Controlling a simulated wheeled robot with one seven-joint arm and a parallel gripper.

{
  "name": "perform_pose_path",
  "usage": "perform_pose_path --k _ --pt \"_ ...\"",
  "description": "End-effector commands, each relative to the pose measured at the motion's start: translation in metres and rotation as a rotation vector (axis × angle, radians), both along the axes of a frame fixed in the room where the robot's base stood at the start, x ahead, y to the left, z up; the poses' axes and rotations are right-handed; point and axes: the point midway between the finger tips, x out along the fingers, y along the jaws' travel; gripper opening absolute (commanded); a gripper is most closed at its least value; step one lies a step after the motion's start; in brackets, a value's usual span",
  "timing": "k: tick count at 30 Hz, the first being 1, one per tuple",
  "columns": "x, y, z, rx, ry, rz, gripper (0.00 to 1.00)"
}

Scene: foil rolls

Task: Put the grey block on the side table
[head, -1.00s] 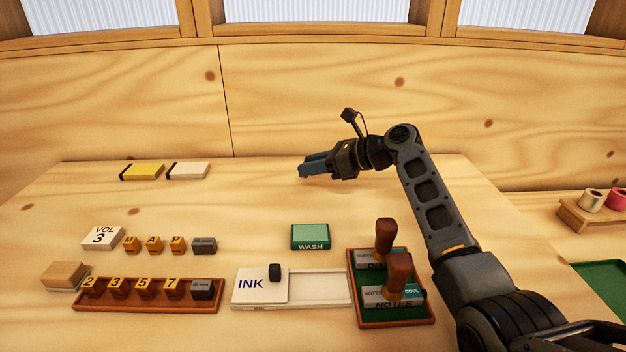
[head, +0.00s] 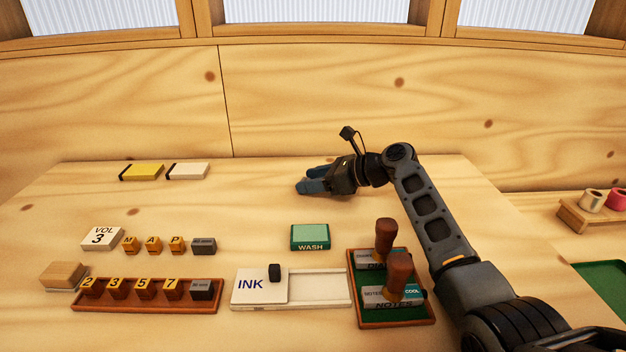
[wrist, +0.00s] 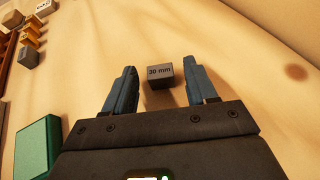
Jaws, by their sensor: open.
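A small grey block (wrist: 160,76) marked "30 mm" lies on the wooden table in the wrist view, between the tips of my gripper's two blue fingers, with a gap on each side. My gripper (head: 307,180) is open above the back middle of the table; it also shows in the wrist view (wrist: 160,68). In the head view I cannot make out this block near the fingers. Two other grey blocks stand at the left, one ending the letter row (head: 204,246) and one in the number tray (head: 202,290).
A green WASH box (head: 310,237), an INK pad (head: 258,287) and a stamp rack (head: 428,318) stand in front. Yellow (head: 143,172) and white (head: 188,171) boxes lie at back left. At right are a wooden stand (head: 575,212) with rolls and a green surface (head: 603,287).

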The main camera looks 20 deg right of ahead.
Motion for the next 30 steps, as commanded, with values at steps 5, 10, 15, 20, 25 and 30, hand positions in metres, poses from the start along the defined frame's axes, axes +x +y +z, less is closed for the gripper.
perform_pose_path --k 5,10,15,20,25,30 --pt "-0.002 -0.002 0.003 0.001 0.001 0.0 0.57" --pt "-0.01 -0.011 0.012 0.0 0.0 -0.001 0.57" --pt "-0.023 -0.028 0.022 0.001 0.001 -0.003 0.57" --pt "-0.036 -0.042 0.03 0.001 0.001 -0.002 0.57" --pt "-0.051 -0.059 0.039 0.001 0.001 -0.002 0.57" --pt "-0.063 -0.074 0.045 0.0 0.0 -0.001 0.57"
